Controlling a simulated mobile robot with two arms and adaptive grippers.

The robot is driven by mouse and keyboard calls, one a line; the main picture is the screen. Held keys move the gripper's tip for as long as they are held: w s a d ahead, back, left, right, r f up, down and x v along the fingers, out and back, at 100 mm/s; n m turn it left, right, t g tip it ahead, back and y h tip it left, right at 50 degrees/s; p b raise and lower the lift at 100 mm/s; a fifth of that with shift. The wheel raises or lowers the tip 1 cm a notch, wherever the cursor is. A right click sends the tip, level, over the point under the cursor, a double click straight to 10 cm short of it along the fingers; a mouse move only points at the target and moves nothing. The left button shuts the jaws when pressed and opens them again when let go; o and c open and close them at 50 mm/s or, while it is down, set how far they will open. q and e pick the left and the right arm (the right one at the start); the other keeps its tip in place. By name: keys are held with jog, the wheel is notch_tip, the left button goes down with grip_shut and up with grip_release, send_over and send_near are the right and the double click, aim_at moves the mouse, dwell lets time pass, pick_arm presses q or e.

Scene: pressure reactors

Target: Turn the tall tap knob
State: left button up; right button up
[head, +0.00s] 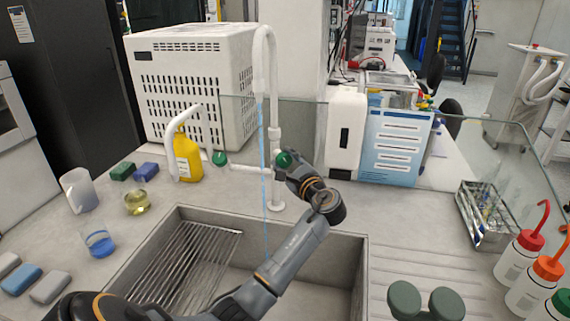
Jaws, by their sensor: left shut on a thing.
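The tall white tap (274,110) stands behind the sink and arches high over it. Its green knob (284,158) sits on the right of the tap's upright pipe. My left gripper (290,166) reaches across the sink and is shut on this knob; its fingers are partly hidden by its own wrist. A thin blue stream (264,180) runs down from the tall tap's spout into the sink (365,262). My right gripper is not in view.
A glass screen backs the counter.

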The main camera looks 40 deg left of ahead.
pick_arm(q)
jog(key=shift+n, duration=0.5)
jog(key=o, duration=1.2)
jog(key=v, duration=1.2)
